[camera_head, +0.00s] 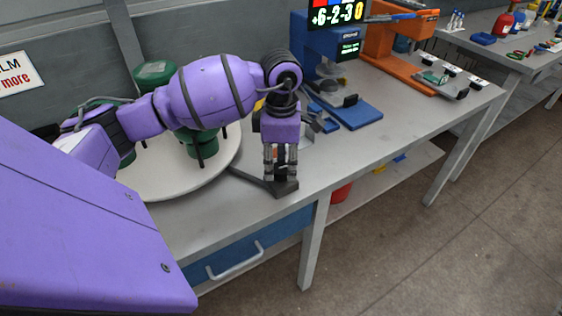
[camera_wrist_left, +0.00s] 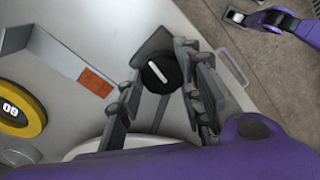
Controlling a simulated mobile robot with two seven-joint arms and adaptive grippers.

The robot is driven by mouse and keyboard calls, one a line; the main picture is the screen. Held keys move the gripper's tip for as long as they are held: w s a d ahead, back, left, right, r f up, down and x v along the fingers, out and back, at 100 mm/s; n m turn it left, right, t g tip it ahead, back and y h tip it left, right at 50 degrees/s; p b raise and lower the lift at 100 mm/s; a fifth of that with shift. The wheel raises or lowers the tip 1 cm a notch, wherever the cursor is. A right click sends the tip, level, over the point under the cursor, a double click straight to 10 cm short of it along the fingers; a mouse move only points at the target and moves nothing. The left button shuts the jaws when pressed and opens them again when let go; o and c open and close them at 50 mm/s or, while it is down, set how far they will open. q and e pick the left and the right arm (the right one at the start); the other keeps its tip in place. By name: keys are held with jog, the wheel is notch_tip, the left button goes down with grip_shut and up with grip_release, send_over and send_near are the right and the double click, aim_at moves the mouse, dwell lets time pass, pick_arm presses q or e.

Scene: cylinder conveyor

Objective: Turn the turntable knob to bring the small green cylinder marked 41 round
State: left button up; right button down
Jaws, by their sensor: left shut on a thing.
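My left gripper (camera_head: 280,172) points down at the bench's front edge, beside the turntable. In the left wrist view its fingers (camera_wrist_left: 161,88) are on either side of the round black knob (camera_wrist_left: 158,72) with a white line, and they are shut on it. In the head view the gripper hides the knob; its dark base (camera_head: 286,190) shows below the fingertips. The pale round turntable (camera_head: 170,187) carries green cylinders, one at the back (camera_head: 154,72) and one in front (camera_head: 203,147). My arm hides part of them. No marking 41 is readable, so I cannot tell which cylinder bears it.
A blue machine (camera_head: 348,72) with a lit display and an orange machine (camera_head: 382,50) stand right of the gripper. Bare bench (camera_head: 385,140) lies in front of them. A blue drawer with a handle (camera_head: 236,262) is below. A yellow-ringed dial (camera_wrist_left: 22,113) shows in the wrist view.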

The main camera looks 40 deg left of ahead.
aim_at(280, 165)
pick_arm(q)
jog(key=shift+w+a+r+n, duration=0.1)
jog(key=shift+a+n, duration=0.05)
jog(key=shift+n, duration=0.65)
jog(key=o, duration=1.1)
jog(key=shift+c, duration=0.2)
notch_tip(280, 165, up, 12)
jog(key=shift+c, duration=0.2)
